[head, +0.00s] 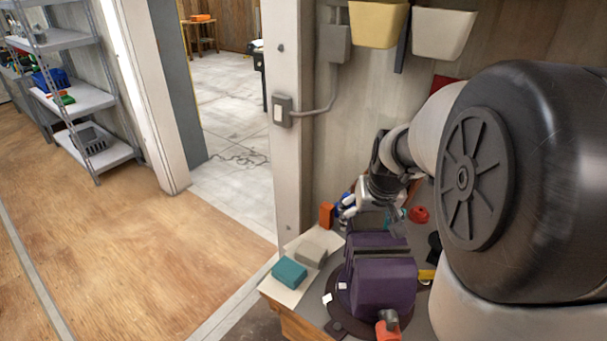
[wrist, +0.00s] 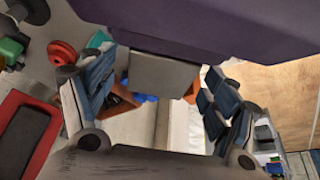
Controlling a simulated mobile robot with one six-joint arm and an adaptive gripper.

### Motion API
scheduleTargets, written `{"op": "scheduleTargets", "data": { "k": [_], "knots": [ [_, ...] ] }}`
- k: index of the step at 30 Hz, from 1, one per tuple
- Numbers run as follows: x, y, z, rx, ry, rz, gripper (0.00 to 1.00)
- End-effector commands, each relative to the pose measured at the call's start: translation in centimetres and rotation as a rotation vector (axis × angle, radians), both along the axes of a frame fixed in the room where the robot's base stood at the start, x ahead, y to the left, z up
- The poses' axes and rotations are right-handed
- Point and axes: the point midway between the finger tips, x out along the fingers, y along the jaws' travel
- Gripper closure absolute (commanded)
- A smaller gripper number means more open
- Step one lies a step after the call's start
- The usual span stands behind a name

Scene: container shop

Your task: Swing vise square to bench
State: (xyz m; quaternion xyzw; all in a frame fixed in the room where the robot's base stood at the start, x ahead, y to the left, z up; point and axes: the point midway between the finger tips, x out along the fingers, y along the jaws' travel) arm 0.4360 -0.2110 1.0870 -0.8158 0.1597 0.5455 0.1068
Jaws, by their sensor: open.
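The purple vise (head: 382,284) sits on a dark round base on the bench (head: 296,322), its red-tipped end toward the camera. Its angle to the bench edge is hard to judge from here. My gripper (head: 352,208) is at the far side of the vise, low over the bench. In the wrist view the open fingers (wrist: 160,100) stand on either side of a grey block-like part (wrist: 160,78), just below the purple vise body (wrist: 200,25). I cannot tell whether the fingers touch this part.
A teal block (head: 289,272), a grey block (head: 311,253) and an orange block (head: 326,216) lie left of the vise. A red round piece (head: 418,214) lies behind it, right of my gripper. Wall bins (head: 443,33) hang above. Open wooden floor (head: 120,250) is at left.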

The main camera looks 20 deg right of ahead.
Motion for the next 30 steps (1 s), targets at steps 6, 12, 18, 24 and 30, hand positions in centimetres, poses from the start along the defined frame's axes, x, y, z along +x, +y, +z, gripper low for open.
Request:
{"op": "scheduleTargets", "data": {
  "k": [6, 12, 18, 24, 30],
  "knots": [
    [0.7, -0.3, -1.8, 0.000, 0.000, 0.001, 0.20],
    [0.8, -0.3, -1.9, -0.001, -0.001, 0.001, 0.20],
    [0.8, -0.3, -1.9, 0.000, -0.001, 0.000, 0.26],
    [0.8, -0.3, -1.9, 0.000, -0.001, 0.000, 0.39],
    [0.8, -0.3, -1.9, 0.000, 0.000, 0.000, 0.53]
  ]
}}
